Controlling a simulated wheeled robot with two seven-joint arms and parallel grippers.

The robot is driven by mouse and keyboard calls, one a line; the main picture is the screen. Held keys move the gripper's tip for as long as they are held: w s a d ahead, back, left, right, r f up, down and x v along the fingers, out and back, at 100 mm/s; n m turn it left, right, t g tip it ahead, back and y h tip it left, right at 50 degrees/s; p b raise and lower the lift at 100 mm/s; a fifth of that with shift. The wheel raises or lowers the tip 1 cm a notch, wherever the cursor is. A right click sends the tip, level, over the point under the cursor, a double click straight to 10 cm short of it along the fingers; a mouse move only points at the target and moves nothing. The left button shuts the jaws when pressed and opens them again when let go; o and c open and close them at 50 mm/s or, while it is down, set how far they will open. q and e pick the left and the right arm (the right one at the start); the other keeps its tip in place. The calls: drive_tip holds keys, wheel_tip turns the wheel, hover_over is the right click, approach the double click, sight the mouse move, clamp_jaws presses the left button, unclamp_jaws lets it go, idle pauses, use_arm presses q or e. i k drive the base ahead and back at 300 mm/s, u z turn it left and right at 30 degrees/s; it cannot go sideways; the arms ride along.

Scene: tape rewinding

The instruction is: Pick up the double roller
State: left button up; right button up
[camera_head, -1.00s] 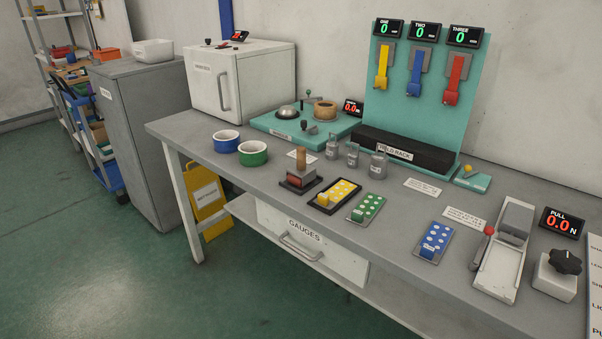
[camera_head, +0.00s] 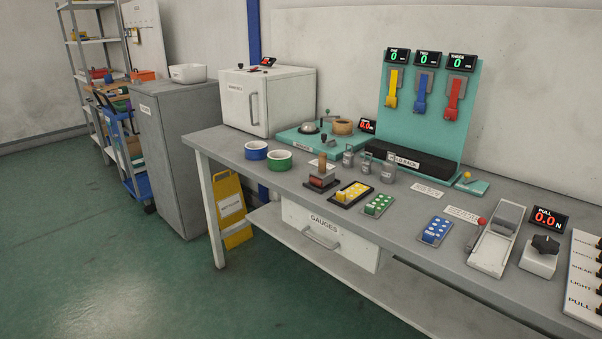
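I cannot pick out a double roller for certain. A block with a wooden handle (camera_head: 322,179) stands on the workbench (camera_head: 345,219), left of the yellow gauge block; its underside is hidden. A blue-sided ring (camera_head: 256,151) and a green-sided ring (camera_head: 279,160) with pale rims lie on the bench further left. A teal base with a silver dome and a round wooden part (camera_head: 342,127) sits at the back. Neither of my grippers is in view.
The bench also holds a yellow block (camera_head: 350,194), green block (camera_head: 378,205), blue block (camera_head: 436,231), several grey weights, a teal rack (camera_head: 425,130) and a long device (camera_head: 497,240). A grey cabinet (camera_head: 172,160), yellow floor sign (camera_head: 230,208) and blue cart (camera_head: 137,187) stand left. Green floor is clear in front.

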sight(327, 176)
drive_tip(key=u, duration=0.85)
drive_tip(key=i, duration=0.7)
drive_tip(key=z, duration=1.3)
